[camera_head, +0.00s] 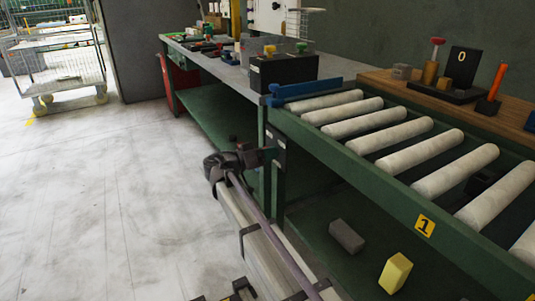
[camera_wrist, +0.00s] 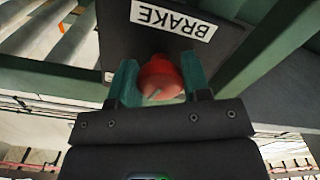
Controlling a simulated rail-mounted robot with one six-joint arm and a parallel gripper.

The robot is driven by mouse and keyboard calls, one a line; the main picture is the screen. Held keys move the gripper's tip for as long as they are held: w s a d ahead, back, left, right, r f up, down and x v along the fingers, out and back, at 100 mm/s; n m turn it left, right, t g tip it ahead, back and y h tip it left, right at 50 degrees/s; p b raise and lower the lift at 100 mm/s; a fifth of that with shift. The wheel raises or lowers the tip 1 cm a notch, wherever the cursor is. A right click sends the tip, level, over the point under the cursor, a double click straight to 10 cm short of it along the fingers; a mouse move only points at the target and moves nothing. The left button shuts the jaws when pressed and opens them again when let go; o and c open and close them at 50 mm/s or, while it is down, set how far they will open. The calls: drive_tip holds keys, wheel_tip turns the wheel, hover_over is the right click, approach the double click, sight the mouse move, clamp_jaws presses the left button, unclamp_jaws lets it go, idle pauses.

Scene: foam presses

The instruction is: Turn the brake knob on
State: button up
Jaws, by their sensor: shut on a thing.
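The red brake knob (camera_wrist: 160,80) shows in the wrist view, on a dark panel (camera_wrist: 120,40) under a white label (camera_wrist: 172,17) that reads BRAKE upside down. A small pale mark shows on the knob's face. My gripper (camera_wrist: 158,74) has its two teal fingers on either side of the knob and is shut on it. The knob is hidden there.
The roller conveyor (camera_head: 415,223) runs to the right of my gripper. A grey block (camera_head: 346,235) and a yellow block (camera_head: 395,273) lie on the green shelf below. A workbench (camera_head: 231,72) stands behind. The floor at left is clear up to a mesh cart (camera_head: 60,65).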

drive_tip(key=n, duration=1.2)
drive_tip(key=shift+r+n, duration=0.1)
drive_tip(key=shift+n, duration=0.2)
idle(0.4)
drive_tip(key=o, duration=0.9)
drive_tip(key=v, duration=1.1)
